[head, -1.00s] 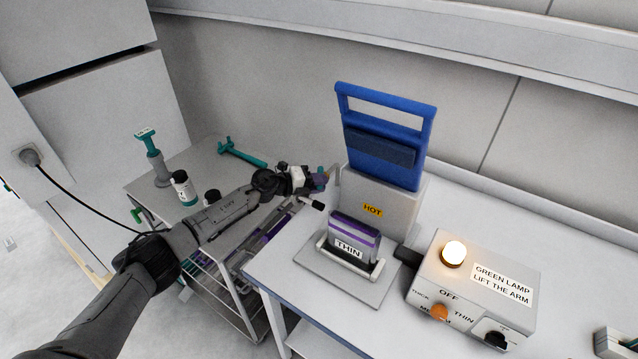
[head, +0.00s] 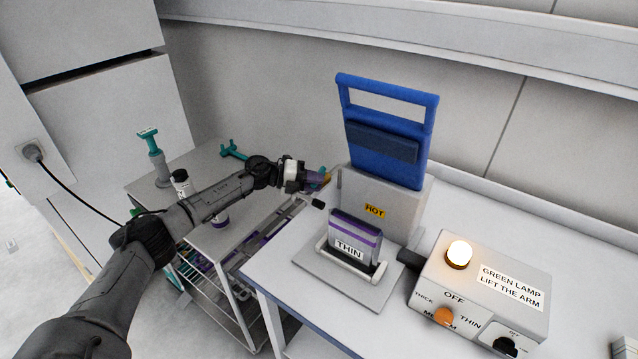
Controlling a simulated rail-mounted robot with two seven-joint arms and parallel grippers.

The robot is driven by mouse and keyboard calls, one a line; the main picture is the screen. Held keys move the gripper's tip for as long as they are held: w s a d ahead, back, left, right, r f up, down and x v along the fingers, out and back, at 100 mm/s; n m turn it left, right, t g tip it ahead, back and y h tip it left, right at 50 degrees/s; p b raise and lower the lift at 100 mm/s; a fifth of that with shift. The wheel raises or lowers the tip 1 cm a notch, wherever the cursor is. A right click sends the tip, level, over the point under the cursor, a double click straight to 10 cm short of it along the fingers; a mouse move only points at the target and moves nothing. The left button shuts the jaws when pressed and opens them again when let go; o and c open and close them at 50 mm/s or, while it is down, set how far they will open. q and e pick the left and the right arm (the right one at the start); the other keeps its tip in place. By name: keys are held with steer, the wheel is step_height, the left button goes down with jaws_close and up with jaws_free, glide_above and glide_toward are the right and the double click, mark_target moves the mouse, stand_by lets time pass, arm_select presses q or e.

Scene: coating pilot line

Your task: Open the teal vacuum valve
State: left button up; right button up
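I cannot tell for certain which teal part is the vacuum valve. A teal T-shaped top (head: 148,136) sits on an upright grey post at the back left of the cart. My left gripper (head: 321,180) is beside the left side of the grey HOT unit (head: 353,193), apart from both teal pieces. My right gripper is out of view.
The HOT unit has a raised blue handle frame (head: 427,140). In front stands a block labelled THIN (head: 349,249). A bottle (head: 181,178) stands on the cart behind my forearm.

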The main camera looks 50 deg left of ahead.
arm_select(q)
steer(key=shift+o, duration=0.8)
steer(key=shift+a, duration=0.1)
steer(key=shift+s+a, duration=0.2)
steer(key=shift+s, duration=0.1)
steer(key=v, duration=1.3)
steer(key=shift+r, duration=0.15)
